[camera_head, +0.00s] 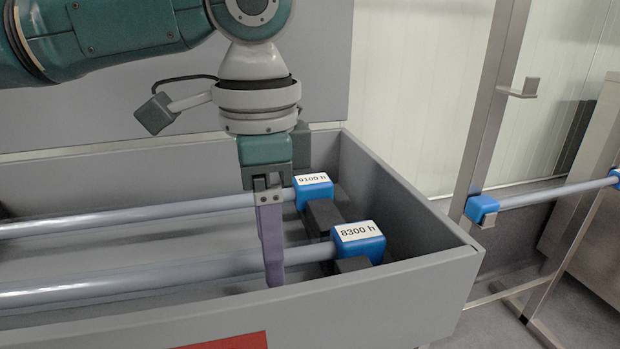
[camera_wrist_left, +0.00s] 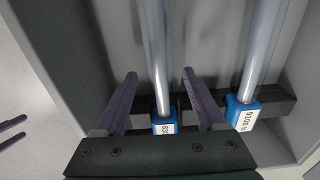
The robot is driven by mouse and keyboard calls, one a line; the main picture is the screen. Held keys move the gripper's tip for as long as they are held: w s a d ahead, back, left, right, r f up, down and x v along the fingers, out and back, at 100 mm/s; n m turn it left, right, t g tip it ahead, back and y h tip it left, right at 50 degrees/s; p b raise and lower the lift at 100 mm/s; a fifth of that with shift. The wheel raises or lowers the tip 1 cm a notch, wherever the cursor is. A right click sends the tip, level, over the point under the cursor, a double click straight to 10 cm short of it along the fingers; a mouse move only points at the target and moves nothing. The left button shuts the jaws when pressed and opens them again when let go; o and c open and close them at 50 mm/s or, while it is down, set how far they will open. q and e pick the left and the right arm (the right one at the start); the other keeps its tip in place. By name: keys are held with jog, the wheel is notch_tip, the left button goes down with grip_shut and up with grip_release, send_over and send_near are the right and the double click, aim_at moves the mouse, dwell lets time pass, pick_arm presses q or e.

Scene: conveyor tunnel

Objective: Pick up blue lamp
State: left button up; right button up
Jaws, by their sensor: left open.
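Two pale tube lamps with blue end caps lie side by side in a grey box. The nearer lamp (camera_head: 130,286) has a cap labelled 8300 h (camera_head: 358,241); the farther lamp (camera_head: 150,215) has one labelled 9100 h (camera_head: 313,187). My left gripper (camera_head: 274,272) points down into the box by the nearer lamp, close to its cap. In the left wrist view, its open fingers (camera_wrist_left: 159,76) lie on either side of the 8300 h tube, with clear gaps. The head view hides one finger behind the other. Two purple finger shapes (camera_wrist_left: 12,130), apparently my right gripper, show at the left edge.
Dark supports (camera_head: 322,217) lie under the lamps' cap ends. The box's front wall (camera_head: 400,292) and right wall (camera_head: 405,205) rise around them. A metal stand (camera_head: 492,110) at the right holds another blue-capped tube (camera_head: 555,194).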

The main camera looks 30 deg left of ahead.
pick_arm(q)
notch_tip(320, 180, down, 2)
jog(key=shift+f, duration=0.1)
grip_shut()
dwell(0.5)
